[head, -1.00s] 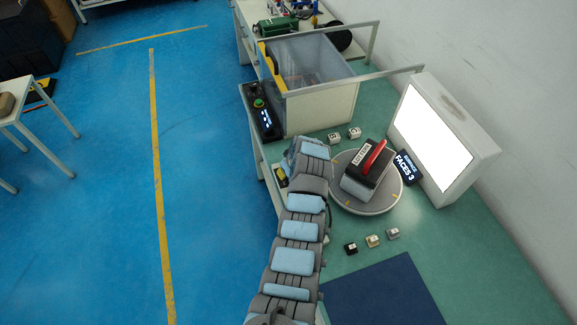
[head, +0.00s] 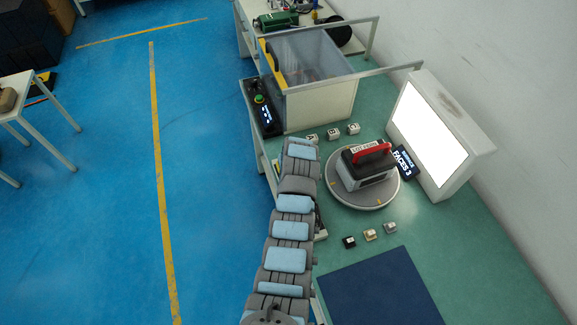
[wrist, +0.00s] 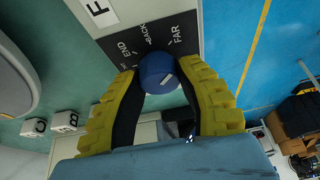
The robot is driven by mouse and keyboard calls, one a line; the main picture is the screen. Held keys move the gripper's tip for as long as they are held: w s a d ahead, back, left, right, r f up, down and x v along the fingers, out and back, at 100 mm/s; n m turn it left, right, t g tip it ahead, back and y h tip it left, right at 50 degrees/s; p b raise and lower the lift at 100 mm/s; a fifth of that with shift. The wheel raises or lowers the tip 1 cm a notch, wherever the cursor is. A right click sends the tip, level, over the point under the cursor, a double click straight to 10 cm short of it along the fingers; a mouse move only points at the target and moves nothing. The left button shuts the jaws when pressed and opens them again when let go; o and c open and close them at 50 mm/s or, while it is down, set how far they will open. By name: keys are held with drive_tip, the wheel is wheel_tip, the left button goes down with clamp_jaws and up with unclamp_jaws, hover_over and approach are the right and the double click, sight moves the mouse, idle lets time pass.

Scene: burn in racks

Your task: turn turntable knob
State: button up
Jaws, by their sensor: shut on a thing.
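The blue knob (wrist: 158,70) sits by a black plate (wrist: 183,27) lettered END, BACK and FAR in the wrist view. My gripper (wrist: 158,77) is shut on the knob, a yellow-backed finger on each side of it. The round grey turntable (head: 349,200) stands on the green bench in the head view, with a dark and grey box (head: 367,181) with a red handle (head: 371,151) on it. The turntable's edge also shows at the left of the wrist view (wrist: 22,88). In the head view my arm hides the gripper and knob.
A lit white panel (head: 430,133) and a small FACES 3 display (head: 404,163) stand right of the turntable. Small lettered cubes (head: 333,134) lie behind it and more (head: 370,235) in front. A blue mat (head: 378,290) and a clear-sided bin (head: 318,100) are on the bench.

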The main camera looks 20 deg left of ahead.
drive_tip(key=o, duration=1.2)
drive_tip(key=shift+r, duration=0.1)
drive_tip(key=shift+v, duration=1.65)
drive_tip(key=v, duration=0.8)
drive_tip(key=shift+r, duration=0.25)
drive_tip(key=shift+d, duration=0.1)
